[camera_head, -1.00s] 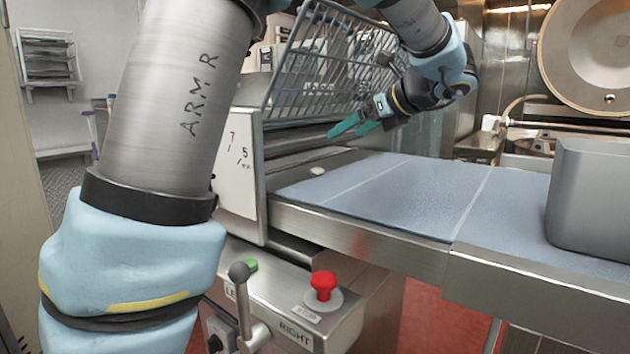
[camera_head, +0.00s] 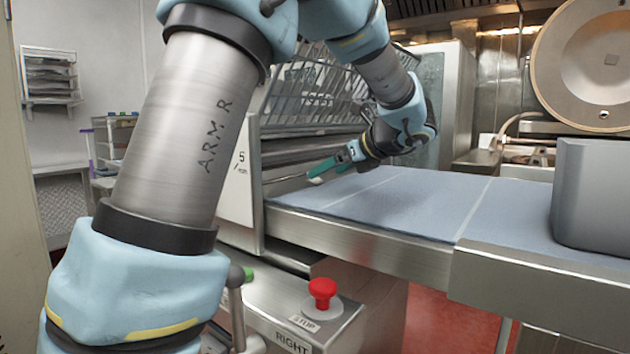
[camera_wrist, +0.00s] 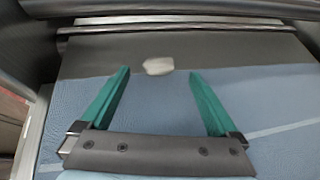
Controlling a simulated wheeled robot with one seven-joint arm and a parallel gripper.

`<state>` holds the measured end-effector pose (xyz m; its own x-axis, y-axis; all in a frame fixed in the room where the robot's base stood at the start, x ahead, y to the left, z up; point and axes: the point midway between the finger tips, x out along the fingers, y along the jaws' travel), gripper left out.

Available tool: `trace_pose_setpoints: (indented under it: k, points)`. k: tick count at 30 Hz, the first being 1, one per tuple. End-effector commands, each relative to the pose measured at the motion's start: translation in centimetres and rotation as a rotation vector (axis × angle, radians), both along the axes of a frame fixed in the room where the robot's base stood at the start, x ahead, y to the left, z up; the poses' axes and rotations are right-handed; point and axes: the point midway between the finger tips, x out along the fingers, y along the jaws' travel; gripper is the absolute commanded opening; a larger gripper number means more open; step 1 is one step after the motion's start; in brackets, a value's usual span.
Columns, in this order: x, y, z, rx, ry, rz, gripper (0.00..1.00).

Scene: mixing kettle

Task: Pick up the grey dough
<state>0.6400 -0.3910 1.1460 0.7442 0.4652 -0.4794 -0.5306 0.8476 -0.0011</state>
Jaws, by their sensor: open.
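The grey dough (camera_wrist: 158,66) is a small pale lump on the dark strip at the roller end of the blue belt in the wrist view. It lies just beyond the fingertips of my gripper (camera_wrist: 162,72), between the lines of the two green fingers. The fingers are spread wide with nothing between them. In the head view my gripper (camera_head: 322,171) is low over the left end of the belt, and a small pale bit of the dough (camera_head: 315,181) shows just under the fingertips. I cannot tell the exact height of the fingers above the belt.
The blue belt (camera_head: 400,203) is clear to the right. A grey bin (camera_head: 592,195) stands at its right end. A wire guard (camera_head: 310,95) and rollers (camera_wrist: 180,22) are close at the dough end. A red stop button (camera_head: 322,292) is on the front panel.

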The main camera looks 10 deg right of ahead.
Motion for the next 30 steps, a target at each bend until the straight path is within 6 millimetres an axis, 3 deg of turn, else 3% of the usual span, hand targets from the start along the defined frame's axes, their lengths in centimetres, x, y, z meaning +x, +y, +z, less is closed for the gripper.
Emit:
trace_pose_setpoints:
  k: [9, 18, 30]
  points:
    - [3.2, 2.1, -1.7, 0.002, 0.001, 0.001, 0.96]
    - [3.5, 2.3, -2.0, 0.001, 0.001, 0.000, 0.95]
    - [3.5, 2.3, -2.0, 0.000, 0.000, 0.001, 0.50]
